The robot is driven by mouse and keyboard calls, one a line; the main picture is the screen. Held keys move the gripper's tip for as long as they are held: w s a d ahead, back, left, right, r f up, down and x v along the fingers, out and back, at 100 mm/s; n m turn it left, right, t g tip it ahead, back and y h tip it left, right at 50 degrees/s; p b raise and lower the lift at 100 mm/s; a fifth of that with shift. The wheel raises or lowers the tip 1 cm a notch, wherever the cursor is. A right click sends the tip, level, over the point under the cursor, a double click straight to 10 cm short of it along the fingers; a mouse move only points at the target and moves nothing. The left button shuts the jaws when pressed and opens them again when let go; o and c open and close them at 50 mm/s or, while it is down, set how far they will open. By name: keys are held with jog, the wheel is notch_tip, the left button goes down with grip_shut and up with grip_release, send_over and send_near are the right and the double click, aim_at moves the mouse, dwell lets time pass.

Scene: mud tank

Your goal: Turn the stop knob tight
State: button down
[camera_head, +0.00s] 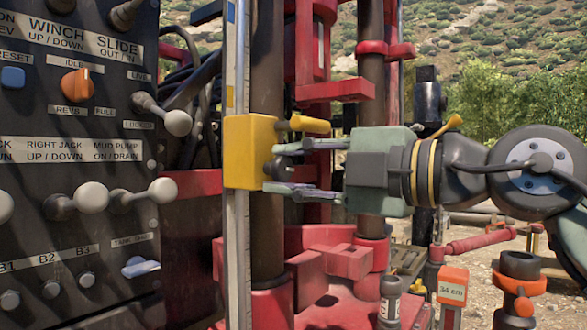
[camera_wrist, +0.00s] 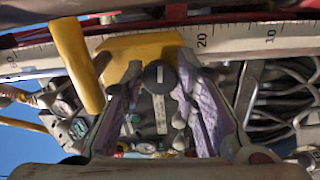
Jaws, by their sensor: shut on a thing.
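The stop knob (camera_head: 279,169) is small, round and dark, on the right side of a yellow stop block (camera_head: 248,150). In the wrist view the knob (camera_wrist: 160,77) faces me with a pale line on its face, the yellow block (camera_wrist: 140,45) behind it. My gripper (camera_head: 276,168) reaches in from the right, level with the knob, one finger above and one below it. In the wrist view the fingers of my gripper (camera_wrist: 162,79) close on the knob from both sides. The exact contact is partly hidden.
The block sits on an upright scale bar (camera_head: 236,60); a yellow handle (camera_head: 309,124) sticks out just above my upper finger. A dark control panel (camera_head: 70,150) with levers stands at left. Red brackets (camera_head: 345,258) lie below. An orange "34 cm" block (camera_head: 453,285) stands lower right.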

dwell(0.4)
jog(key=c, duration=1.3)
grip_release()
